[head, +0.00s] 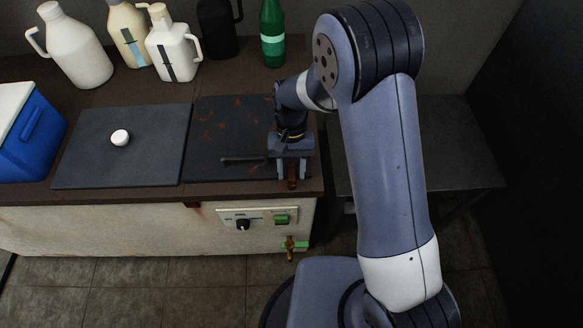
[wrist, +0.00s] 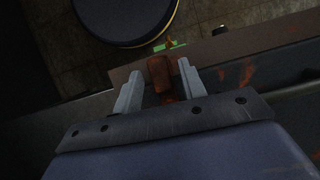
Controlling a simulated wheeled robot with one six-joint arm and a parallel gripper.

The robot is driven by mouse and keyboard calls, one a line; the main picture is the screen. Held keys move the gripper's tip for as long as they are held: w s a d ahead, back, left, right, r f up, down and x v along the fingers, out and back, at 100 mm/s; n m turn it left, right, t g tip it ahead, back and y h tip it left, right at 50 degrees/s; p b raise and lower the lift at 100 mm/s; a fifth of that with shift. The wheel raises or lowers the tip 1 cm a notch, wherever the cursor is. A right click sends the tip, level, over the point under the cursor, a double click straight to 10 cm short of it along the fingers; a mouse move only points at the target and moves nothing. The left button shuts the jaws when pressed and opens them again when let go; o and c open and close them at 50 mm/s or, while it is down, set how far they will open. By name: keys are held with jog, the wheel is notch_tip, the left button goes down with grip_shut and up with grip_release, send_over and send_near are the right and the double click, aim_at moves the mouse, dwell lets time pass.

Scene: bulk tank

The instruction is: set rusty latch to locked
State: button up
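The rusty latch (head: 292,184) is a small reddish-brown piece at the front right edge of the tank top, partly hidden by my gripper. In the wrist view the latch (wrist: 161,72) stands between my two fingers, with a narrow gap on each side. My gripper (head: 291,178) points down over it and is open around it; in the wrist view the pale fingertips (wrist: 161,72) flank it. I cannot tell from these frames whether the latch is in its locked position.
A dark rust-spotted lid (head: 228,125) with a bar handle lies left of my gripper. A second lid (head: 90,150) has a white knob. A control panel (head: 257,220) and tap (head: 290,246) are on the front. Jugs (head: 75,50) and a green bottle (head: 272,35) stand behind.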

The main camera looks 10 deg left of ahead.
aim_at(291, 163)
jog(key=v, duration=1)
jog(key=shift+w+r, duration=0.2)
jog(key=shift+r, duration=0.2)
jog(key=shift+f, duration=0.15)
jog(key=x, duration=1)
jog(key=shift+s+f, duration=0.25)
jog(key=shift+f, duration=0.05)
jog(key=shift+w+r, duration=0.1)
jog(key=shift+r, duration=0.05)
